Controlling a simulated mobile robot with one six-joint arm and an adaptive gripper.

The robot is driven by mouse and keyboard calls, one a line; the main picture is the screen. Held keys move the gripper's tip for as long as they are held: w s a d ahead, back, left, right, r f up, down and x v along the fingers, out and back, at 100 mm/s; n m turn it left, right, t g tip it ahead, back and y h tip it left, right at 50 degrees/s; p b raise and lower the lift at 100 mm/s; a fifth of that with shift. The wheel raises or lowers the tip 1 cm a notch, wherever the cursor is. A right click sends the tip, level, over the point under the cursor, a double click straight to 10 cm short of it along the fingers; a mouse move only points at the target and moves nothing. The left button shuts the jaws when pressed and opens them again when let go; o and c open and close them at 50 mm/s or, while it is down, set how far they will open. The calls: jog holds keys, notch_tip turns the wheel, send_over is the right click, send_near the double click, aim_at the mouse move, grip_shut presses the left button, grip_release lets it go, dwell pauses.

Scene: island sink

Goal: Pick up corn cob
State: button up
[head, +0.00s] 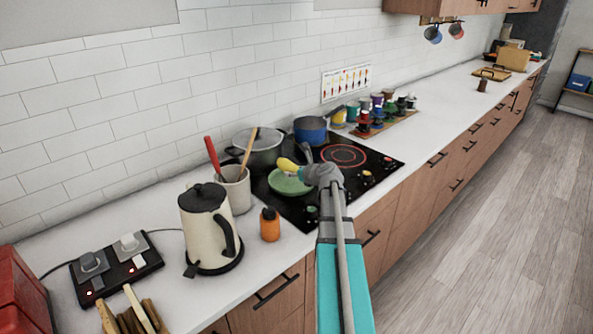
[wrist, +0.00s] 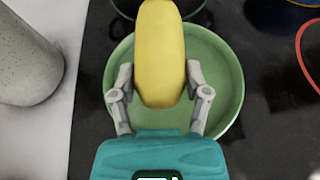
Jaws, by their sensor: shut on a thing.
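A yellow corn cob (wrist: 160,52) is held between the two fingers of my gripper (wrist: 160,88), which is shut on it. The cob points away from my gripper and lies above a green plate (wrist: 226,105) in the wrist view. In the head view the corn cob (head: 287,164) shows as a yellow tip just left of my gripper (head: 303,172), over the green plate (head: 285,187) on the black cooktop. I cannot tell whether the cob still touches the plate.
A pot (head: 262,150) and a blue pan (head: 310,130) stand at the back of the cooktop (head: 385,163). A utensil crock (head: 235,190), an orange bottle (head: 269,225) and a cream kettle (head: 208,230) stand to the left.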

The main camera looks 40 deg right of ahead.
aim_at(291, 165)
jog(key=a+r+p, duration=0.1)
jog(key=s+a+r+p, duration=0.1)
jog(key=r, duration=0.1)
jog(key=s+a+r+p, duration=0.1)
jog(key=r+p, duration=0.1)
jog(key=shift+s+a, duration=0.1)
jog(key=s+a+r+p, duration=0.3)
jog(key=s+a, duration=0.1)
jog(key=a, duration=0.3)
jog(key=shift+s+a+r, duration=0.2)
jog(key=shift+s+a, duration=0.05)
jog(key=shift+s, duration=0.1)
